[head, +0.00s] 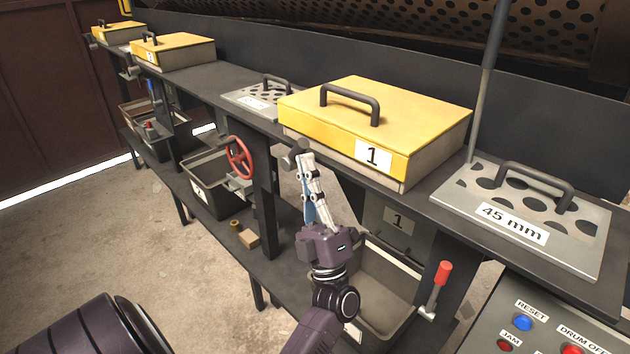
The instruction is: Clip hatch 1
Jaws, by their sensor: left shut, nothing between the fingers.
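Hatch 1 (400,115) is a yellow lid with a dark handle (350,98) and a "1" label on its front. It lies flat on its grey box and looks closed. A dark, knob-like piece (288,160), perhaps the clip, sticks out below the hatch's front left corner. My left gripper (302,157) is shut and empty, its fingertips pointing up right beside this piece. I cannot tell whether they touch it. The fingers partly cover the area under the hatch's left edge. My right gripper is not in view.
A 45 mm screen plate (475,198) lies right of the hatch, with a dark upright pole behind. A red-handled lever (440,275), a control panel (535,325) and bin 1 (385,275) are below. A red wheel (238,158) is left. Two more yellow hatches stand far left.

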